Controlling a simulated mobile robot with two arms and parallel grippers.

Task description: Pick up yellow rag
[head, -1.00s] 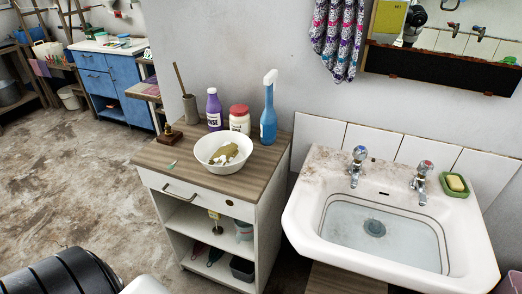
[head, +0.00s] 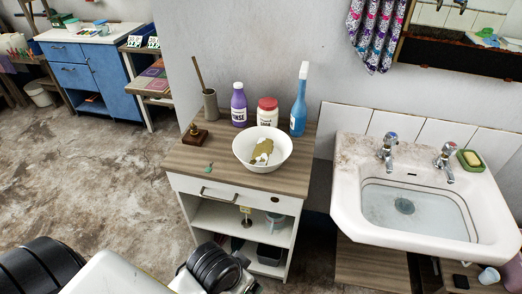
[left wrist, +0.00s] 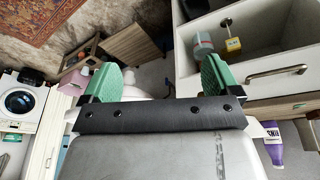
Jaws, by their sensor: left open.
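The yellow rag (head: 262,152) lies crumpled in a white bowl (head: 245,160) on top of a small wood-topped cabinet (head: 225,165). A whitish patch shows on or beside the rag. My left gripper (left wrist: 158,80) is open, with two green finger pads wide apart and nothing between them. It points past the front of the cabinet, whose drawer handle and open shelf show at the right of the left wrist view. The rag and the bowl do not show there. In the head view my left arm is at the bottom, with its fingers out of sight. My right gripper is not in view.
Behind the bowl stand a purple bottle (head: 239,105), a red-lidded jar (head: 267,112) and a blue spray bottle (head: 299,100). A brush holder (head: 210,105) and a small wooden block (head: 194,134) are left of it. A sink (head: 420,200) is at the right.

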